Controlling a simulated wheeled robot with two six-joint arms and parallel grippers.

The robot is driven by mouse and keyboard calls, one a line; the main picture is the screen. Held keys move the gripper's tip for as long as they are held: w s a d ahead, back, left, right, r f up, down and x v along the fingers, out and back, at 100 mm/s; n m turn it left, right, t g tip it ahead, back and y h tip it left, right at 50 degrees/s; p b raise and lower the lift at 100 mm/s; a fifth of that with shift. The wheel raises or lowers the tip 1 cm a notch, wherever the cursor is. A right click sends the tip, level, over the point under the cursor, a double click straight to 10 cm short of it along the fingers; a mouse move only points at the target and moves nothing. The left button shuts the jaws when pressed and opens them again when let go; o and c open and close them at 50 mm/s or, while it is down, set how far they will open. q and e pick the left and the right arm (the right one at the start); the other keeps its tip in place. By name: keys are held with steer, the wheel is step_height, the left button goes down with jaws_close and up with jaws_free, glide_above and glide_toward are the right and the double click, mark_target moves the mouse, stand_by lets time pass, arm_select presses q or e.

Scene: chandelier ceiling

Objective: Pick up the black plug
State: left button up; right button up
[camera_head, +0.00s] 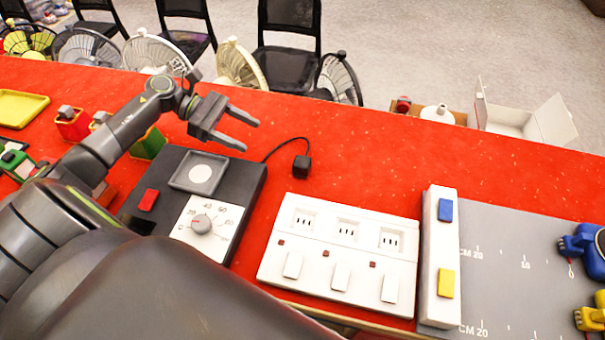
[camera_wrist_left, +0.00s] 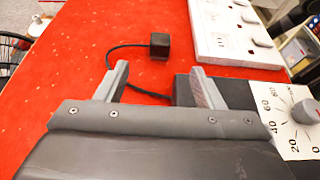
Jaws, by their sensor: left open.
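The black plug (camera_head: 302,165) lies on the red tabletop in the head view, with its cable running back to the dark device (camera_head: 255,178) with a dial. The plug also shows in the left wrist view (camera_wrist_left: 159,45), beyond the fingertips and roughly midway between them. My left gripper (camera_head: 251,136) is open and empty above the table, to the left of the plug and apart from it. Its two fingers also show in the left wrist view (camera_wrist_left: 158,68). The cable passes behind the fingers there. My right gripper is not in view.
A white socket strip (camera_head: 325,272) with three outlets and switches stands right of the dial device. A grey measuring board (camera_head: 510,265) lies further right. Small colored boxes (camera_head: 72,126) and a yellow tray (camera_head: 20,106) are at the left. Red table behind the plug is clear.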

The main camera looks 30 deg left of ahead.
arm_select(q)
steer(key=p, duration=0.4)
glide_toward(310, 166)
steer(key=x, duration=0.3)
steer(key=shift+w+d, duration=0.15)
steer(key=shift+w, duration=0.15)
steer(key=shift+w+d+f, duration=0.1)
steer(key=shift+d+f, duration=0.3)
steer(key=shift+d, duration=0.15)
steer(key=shift+p+x, duration=1.55)
steer(key=shift+x, duration=0.85)
steer(key=shift+d+f, duration=0.25)
steer(key=shift+f, duration=0.1)
steer(key=c, duration=1.1)
steer(key=shift+r, duration=0.15)
